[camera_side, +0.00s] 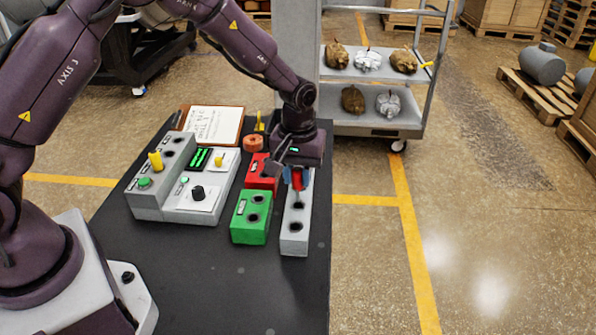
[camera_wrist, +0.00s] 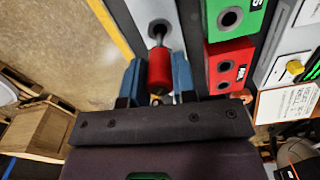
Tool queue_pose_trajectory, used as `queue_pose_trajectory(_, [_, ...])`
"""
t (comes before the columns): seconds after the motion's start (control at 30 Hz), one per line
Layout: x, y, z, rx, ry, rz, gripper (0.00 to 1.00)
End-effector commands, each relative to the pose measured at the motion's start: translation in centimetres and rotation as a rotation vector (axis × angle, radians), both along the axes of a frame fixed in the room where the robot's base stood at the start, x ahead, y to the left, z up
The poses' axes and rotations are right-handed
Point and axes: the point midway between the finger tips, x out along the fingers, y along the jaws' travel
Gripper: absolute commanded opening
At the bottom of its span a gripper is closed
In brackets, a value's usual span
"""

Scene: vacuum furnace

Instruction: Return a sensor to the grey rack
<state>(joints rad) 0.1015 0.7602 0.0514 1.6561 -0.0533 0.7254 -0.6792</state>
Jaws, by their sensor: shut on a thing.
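My gripper (camera_side: 297,177) is shut on a red sensor (camera_wrist: 159,70), held between its two blue fingers in the wrist view. The red sensor (camera_side: 298,182) also shows in the side view, above the grey rack (camera_side: 294,240). In the wrist view its thin metal probe points at a dark hole in the grey rack (camera_wrist: 143,8). The probe tip overlaps the hole's edge; I cannot tell whether it is inside. Two rack holes show empty in the side view; my gripper hides the rack's far end.
A green block (camera_side: 250,232) and a red block (camera_side: 262,168) stand left of the rack. A grey console (camera_side: 150,198) with yellow-topped pieces and a black knob is further left. An orange ring (camera_side: 253,143) lies behind. The table's right edge is close to the rack.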

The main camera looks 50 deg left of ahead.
Motion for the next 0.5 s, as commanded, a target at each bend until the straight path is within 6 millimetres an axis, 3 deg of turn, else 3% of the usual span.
queue_pose_trajectory(0.5, [0.01, -0.01, -0.51, 0.000, 0.000, 0.000, 0.03])
